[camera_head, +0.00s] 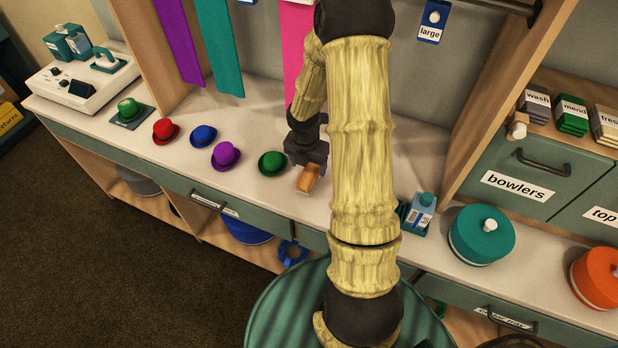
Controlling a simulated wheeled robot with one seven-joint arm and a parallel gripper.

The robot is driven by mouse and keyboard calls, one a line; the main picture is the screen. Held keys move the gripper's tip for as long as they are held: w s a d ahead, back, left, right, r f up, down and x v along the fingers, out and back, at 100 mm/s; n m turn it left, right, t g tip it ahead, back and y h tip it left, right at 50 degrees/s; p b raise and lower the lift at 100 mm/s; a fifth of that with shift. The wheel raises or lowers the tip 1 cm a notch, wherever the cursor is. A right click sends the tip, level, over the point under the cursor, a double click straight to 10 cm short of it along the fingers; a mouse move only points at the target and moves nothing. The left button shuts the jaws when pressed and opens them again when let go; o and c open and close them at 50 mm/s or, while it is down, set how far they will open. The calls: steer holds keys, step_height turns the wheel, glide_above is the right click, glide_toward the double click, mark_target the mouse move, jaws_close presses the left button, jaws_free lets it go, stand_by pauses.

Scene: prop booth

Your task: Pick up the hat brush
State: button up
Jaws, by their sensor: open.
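A small orange-brown wooden block-like thing with a pale lower end, which looks like the hat brush (308,179), is on the white counter (260,185) near its front edge. My gripper (306,161) is open and points down right at the brush, at its far end in this view. The dark fingers overlap the brush in the picture. I cannot tell whether they touch it or are around it. My arm hides the counter just to the right.
A green hat (272,162) sits close left of my gripper, with purple (226,155), blue (203,135) and red (165,131) hats further left. A small carton (421,210) and a teal round box (481,235) stand to the right. Ribbons (218,45) hang behind.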

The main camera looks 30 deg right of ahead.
mark_target(309, 174)
step_height(309, 174, down, 5)
steer(key=shift+d+f+b, duration=0.15)
steer(key=shift+b, duration=0.15)
stand_by(0.4)
steer(key=c, duration=1.1)
